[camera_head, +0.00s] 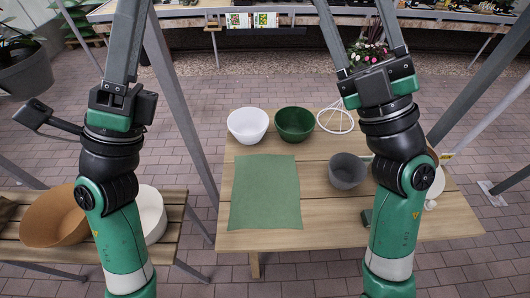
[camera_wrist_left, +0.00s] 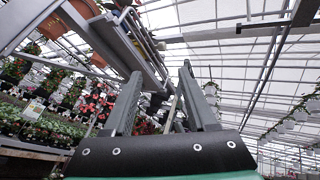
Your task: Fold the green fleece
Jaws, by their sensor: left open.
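The green fleece (camera_head: 265,191) lies flat and spread out as a rough rectangle on the left part of the wooden table (camera_head: 317,240). My left gripper (camera_head: 130,40) points up in front of the bench area, left of the fleece and away from it. In the left wrist view its two fingers (camera_wrist_left: 163,95) stand apart with nothing between them. My right gripper (camera_head: 361,35) also points up, right of the fleece and away from it. Its fingers are spread, with nothing seen between them.
A white bowl (camera_head: 247,124), a green bowl (camera_head: 295,123), a white wire item (camera_head: 336,120) and a grey pot (camera_head: 347,171) stand on the table. My right arm hides part of its right side. A lower bench at left holds a brown basket (camera_head: 50,218) and a white bowl (camera_head: 152,212).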

